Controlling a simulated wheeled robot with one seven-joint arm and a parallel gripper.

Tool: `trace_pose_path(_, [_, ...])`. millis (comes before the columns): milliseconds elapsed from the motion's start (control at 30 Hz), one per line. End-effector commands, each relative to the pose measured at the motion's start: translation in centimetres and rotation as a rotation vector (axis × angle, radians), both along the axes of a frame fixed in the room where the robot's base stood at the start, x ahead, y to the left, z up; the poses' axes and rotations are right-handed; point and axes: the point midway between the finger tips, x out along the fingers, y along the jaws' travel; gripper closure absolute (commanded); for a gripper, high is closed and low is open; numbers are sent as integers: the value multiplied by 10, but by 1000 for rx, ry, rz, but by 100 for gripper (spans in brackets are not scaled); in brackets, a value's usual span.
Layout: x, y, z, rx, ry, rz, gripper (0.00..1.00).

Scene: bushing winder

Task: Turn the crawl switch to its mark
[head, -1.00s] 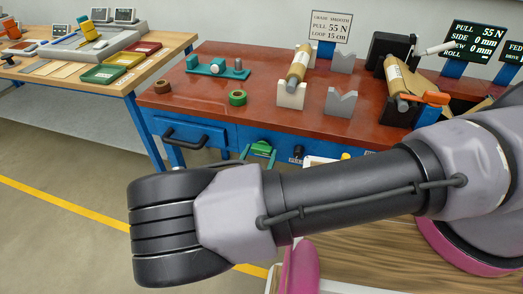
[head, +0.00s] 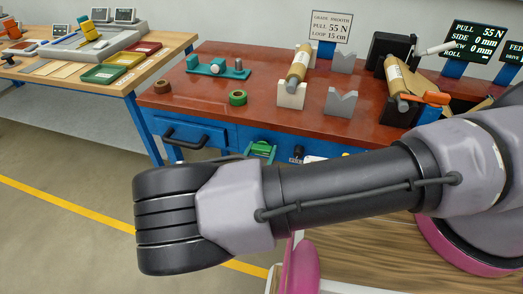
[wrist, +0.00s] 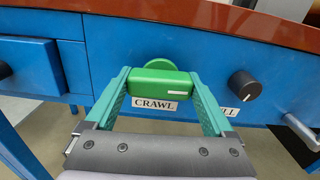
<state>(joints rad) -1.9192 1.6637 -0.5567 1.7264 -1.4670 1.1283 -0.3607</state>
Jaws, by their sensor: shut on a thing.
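The crawl switch (wrist: 160,84) is a green bar-shaped knob on the blue panel, with a short white line near its right end. In the wrist view the bar lies nearly level. A "CRAWL" label (wrist: 155,104) sits just below it, partly covered. My gripper (wrist: 161,78) has its teal fingers at the two ends of the bar and is shut on it. A green round part shows behind the bar. In the head view the switch (head: 261,149) is small, and I cannot read its angle there. No separate target mark is clear to me.
A black knob (wrist: 244,85) with a white line is right of the switch, above a partly hidden label. A grey lever (wrist: 301,132) is farther right. A blue drawer (wrist: 28,64) is left. The red-brown bench top (head: 235,106) overhangs the panel.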

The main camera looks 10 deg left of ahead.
Motion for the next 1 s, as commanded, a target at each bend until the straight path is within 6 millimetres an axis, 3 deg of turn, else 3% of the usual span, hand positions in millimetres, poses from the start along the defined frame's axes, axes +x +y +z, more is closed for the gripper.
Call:
trace_pose_path(267, [0, 0, 0, -175, 14, -1, 68])
trace_pose_path(1000, [-1, 1, 0, -873, 70, 1, 68])
